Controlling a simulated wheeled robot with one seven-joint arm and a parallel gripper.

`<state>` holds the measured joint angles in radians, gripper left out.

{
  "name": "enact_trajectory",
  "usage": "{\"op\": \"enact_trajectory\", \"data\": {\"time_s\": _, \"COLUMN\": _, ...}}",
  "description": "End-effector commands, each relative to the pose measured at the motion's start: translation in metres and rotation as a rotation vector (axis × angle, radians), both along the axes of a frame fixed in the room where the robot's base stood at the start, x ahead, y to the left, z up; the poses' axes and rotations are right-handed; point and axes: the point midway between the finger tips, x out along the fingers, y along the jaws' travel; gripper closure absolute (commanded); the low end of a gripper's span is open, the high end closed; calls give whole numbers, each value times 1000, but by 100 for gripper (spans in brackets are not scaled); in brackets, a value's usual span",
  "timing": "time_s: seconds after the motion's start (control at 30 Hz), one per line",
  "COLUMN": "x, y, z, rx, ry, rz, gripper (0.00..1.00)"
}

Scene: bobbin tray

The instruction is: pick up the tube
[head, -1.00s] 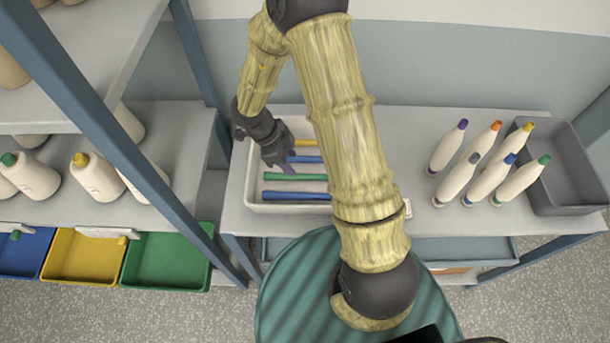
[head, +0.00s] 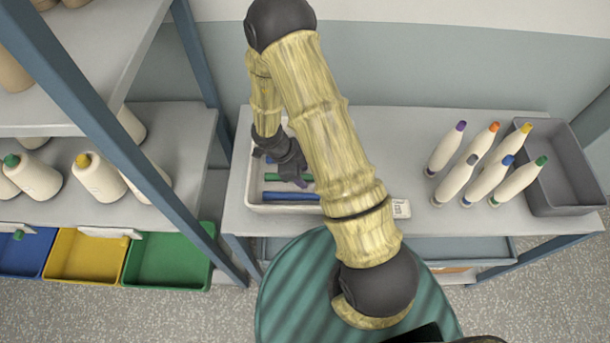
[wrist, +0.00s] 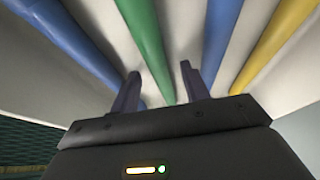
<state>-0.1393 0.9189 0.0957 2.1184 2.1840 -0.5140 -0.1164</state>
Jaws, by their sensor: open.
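Several coloured tubes lie in the white tray (head: 256,208). In the head view a green tube (head: 273,177) and a front blue tube (head: 288,196) show partly. My arm hides the tubes behind them. My gripper (head: 301,183) is over the tray, pointing down beside the green tube. In the wrist view my gripper (wrist: 160,71) is open and empty. The green tube (wrist: 148,45) runs between its two fingers in the picture. The front blue tube (wrist: 70,40) is to the left; another blue tube (wrist: 218,40) and a yellow tube (wrist: 275,45) are to the right.
Several white bobbins with coloured tips (head: 487,183) stand on the table to the right, beside a grey bin (head: 568,207). A blue-posted shelf (head: 175,125) with cones stands at the left. Bare table lies between tray and bobbins.

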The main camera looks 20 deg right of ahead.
Motion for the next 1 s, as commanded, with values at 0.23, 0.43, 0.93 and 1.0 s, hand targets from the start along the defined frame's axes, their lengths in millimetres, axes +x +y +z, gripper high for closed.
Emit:
{"op": "enact_trajectory", "data": {"time_s": 0.23, "x": 0, "y": -1, "z": -3, "rx": 1, "ry": -1, "rz": 0, "gripper": 54}}
{"op": "enact_trajectory", "data": {"time_s": 0.43, "x": 0, "y": -1, "z": -3, "rx": 1, "ry": -1, "rz": 0, "gripper": 54}}
{"op": "enact_trajectory", "data": {"time_s": 0.93, "x": 0, "y": -1, "z": -2, "rx": 1, "ry": -1, "rz": 0, "gripper": 100}}
{"op": "enact_trajectory", "data": {"time_s": 1.0, "x": 0, "y": -1, "z": -2, "rx": 1, "ry": -1, "rz": 0, "gripper": 100}}
